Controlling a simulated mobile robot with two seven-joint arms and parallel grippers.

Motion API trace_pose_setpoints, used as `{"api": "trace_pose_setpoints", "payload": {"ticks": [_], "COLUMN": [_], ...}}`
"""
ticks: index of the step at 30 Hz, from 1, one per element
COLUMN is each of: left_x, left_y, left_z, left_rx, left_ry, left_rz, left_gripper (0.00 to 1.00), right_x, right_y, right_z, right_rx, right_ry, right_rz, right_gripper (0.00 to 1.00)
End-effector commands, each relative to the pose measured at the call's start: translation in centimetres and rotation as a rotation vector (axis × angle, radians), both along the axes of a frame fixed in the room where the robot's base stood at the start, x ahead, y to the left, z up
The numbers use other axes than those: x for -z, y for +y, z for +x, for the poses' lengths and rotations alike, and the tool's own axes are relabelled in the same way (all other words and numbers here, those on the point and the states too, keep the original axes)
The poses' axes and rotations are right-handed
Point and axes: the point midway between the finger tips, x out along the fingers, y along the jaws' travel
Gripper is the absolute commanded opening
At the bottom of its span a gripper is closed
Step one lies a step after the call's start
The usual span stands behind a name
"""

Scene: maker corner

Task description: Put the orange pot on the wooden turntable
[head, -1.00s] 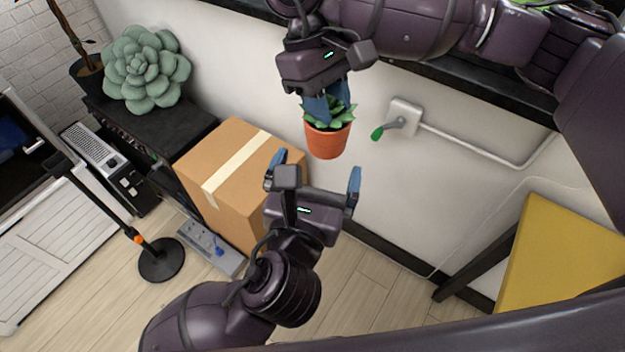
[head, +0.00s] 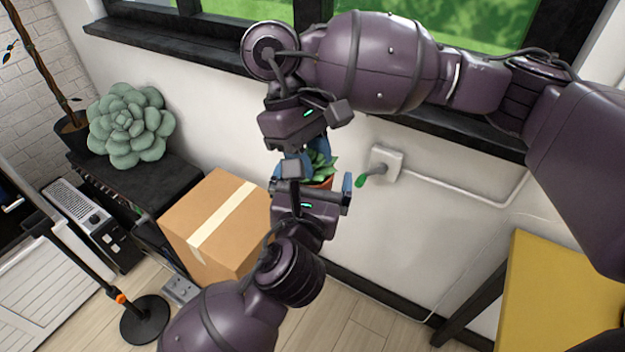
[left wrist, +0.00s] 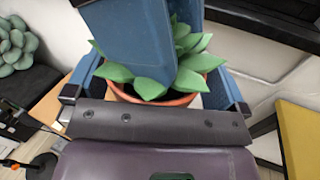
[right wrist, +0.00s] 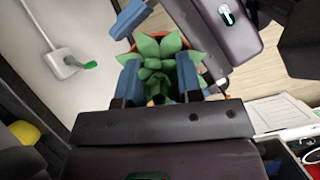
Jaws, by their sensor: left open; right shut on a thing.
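The orange pot (head: 322,184) with a green succulent hangs in the air before the wall. My right gripper (head: 300,158) is shut on it from above, its blue fingers on either side of the plant; the right wrist view shows the leaves (right wrist: 160,52) between them. My left gripper (head: 312,180) is open, with its fingers on both sides of the pot. In the left wrist view the pot's rim (left wrist: 183,100) lies between the left fingers; I cannot tell whether they touch it. The wooden turntable is not recognisable in any view.
A cardboard box (head: 208,225) stands left of the grippers. A large succulent (head: 130,127) sits on a dark cabinet. A wall box with a green-tipped lever (head: 383,163) is close on the right. A yellow-topped table (head: 560,295) stands lower right.

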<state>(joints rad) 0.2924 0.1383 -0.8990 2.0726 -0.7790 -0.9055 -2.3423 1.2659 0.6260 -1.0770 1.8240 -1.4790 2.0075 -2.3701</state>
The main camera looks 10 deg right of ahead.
Motion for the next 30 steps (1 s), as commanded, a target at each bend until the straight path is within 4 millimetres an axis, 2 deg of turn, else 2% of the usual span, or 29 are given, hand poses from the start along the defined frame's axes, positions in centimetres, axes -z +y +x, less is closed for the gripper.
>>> {"api": "trace_pose_setpoints", "payload": {"ticks": [2, 12, 14, 15, 19, 21, 30], "left_x": [-0.01, -0.01, -0.01, -0.1, -0.1, -0.1, -0.11], "left_y": [0.04, -0.07, -0.12, -0.17, -0.23, -0.27, -0.42], "left_z": [0.08, 0.02, -0.01, -0.04, -0.08, -0.1, -0.17], "left_rx": [-0.001, 0.002, 0.003, 0.004, 0.006, 0.007, 0.011], "left_ry": [0.0, 0.0, 0.0, -0.001, -0.002, -0.002, -0.002], "left_rz": [0.0, 0.0, 0.0, -0.001, -0.001, -0.002, -0.002], "left_gripper": [0.97, 0.45, 0.45, 0.45, 0.44, 0.44, 0.44], "right_x": [-0.02, -0.03, -0.03, -0.04, -0.05, -0.04, -0.46], "right_y": [0.12, 0.26, 0.29, 0.33, 0.38, 0.41, 0.55], "right_z": [-0.16, -0.24, -0.26, -0.27, -0.26, -0.28, -0.15], "right_rx": [-0.005, -0.008, -0.008, -0.009, -0.009, -0.008, -0.01], "right_ry": [0.003, 0.005, 0.005, 0.004, 0.004, 0.004, 0.003], "right_rz": [0.003, 0.006, 0.007, 0.008, 0.01, 0.011, 0.011], "right_gripper": [0.0, 0.0, 0.0, 0.38, 0.58, 0.61, 0.6]}}
